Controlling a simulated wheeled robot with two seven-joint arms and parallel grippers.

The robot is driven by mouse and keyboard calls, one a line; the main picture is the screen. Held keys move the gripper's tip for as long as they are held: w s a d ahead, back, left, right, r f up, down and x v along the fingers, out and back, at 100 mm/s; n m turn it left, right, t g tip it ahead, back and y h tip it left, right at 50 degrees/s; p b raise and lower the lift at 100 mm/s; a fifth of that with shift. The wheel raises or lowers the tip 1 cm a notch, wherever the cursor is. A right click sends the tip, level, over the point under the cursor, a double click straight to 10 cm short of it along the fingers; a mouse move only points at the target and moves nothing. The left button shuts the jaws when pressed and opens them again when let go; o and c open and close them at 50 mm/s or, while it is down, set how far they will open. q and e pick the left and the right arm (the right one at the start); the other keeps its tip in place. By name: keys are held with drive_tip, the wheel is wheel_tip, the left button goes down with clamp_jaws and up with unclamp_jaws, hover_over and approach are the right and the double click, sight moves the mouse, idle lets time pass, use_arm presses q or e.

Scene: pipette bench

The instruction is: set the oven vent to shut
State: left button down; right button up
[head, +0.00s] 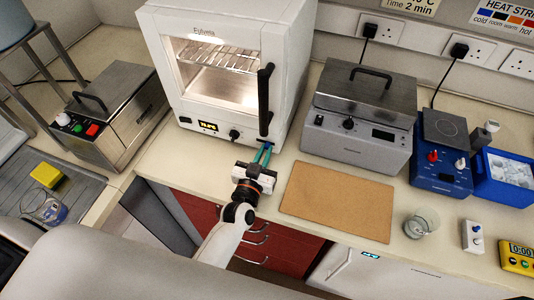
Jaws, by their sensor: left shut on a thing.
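The white oven (185,70) stands at the back centre with a lit window and wire shelves. Its lower front has a small display (208,126), a black knob (235,134) and, at the right end, the vent control (267,141), a small dark and blue part largely hidden by my fingers. My left gripper (264,150) reaches up from below with teal fingers close together, shut on the vent control. The vent's setting cannot be read. My right gripper is out of view.
The oven's black door handle (265,100) stands just above my left gripper. A brown board (338,201) lies to the right, before a grey lidded bath (360,115). A glass beaker (421,222) stands right of the board. Another metal bath (117,112) is at the left.

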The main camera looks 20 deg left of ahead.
sight(258, 141)
use_arm(q)
drive_tip(key=a, duration=0.3)
drive_tip(key=shift+a, duration=0.1)
drive_tip(key=c, duration=1.8)
unclamp_jaws()
drive_tip(key=o, duration=0.4)
drive_tip(key=shift+a, duration=0.1)
drive_tip(key=shift+c, duration=0.2)
drive_tip(key=shift+s, duration=0.4)
drive_tip(key=s+b, duration=0.3)
drive_tip(key=s, duration=0.7)
drive_tip(key=shift+s+a+f, duration=0.1)
drive_tip(key=shift+a, duration=0.05)
drive_tip(key=shift+s, duration=0.5)
